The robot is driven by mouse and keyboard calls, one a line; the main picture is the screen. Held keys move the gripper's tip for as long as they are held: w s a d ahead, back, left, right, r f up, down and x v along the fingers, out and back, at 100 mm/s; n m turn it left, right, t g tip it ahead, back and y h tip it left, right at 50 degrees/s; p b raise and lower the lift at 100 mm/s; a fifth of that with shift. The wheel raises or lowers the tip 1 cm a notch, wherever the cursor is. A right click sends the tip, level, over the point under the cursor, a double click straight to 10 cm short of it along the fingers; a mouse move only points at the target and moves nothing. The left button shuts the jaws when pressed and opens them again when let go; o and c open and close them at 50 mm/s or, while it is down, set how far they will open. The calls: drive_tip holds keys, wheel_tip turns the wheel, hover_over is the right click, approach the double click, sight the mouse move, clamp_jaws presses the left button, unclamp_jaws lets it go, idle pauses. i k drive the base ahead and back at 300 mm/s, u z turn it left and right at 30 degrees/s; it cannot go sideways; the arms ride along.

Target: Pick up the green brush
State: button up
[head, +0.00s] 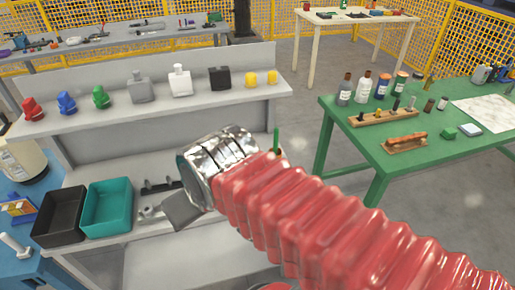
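A thin upright green stick (277,139) shows just behind the upper edge of my red-sleeved arm. It may be the green brush's handle; its lower part is hidden by the arm, so I cannot tell what it stands on or in. My gripper (182,211) is mostly hidden beyond the chrome wrist; only a dark grey part shows over the lower shelf of the grey bench, right of the teal bin. I cannot see its fingertips clearly or whether it holds anything.
A black bin (60,217) and a teal bin (108,207) stand at the lower left. Several coloured bottles line the grey bench's upper shelf (150,112). A green table (345,137) with bottles and a wooden rack (383,117) stands right. Floor between them is clear.

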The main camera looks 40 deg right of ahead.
sight(275, 143)
drive_tip(key=u, duration=2.65)
drive_tip(key=k, duration=1.2)
drive_tip(key=z, duration=0.3)
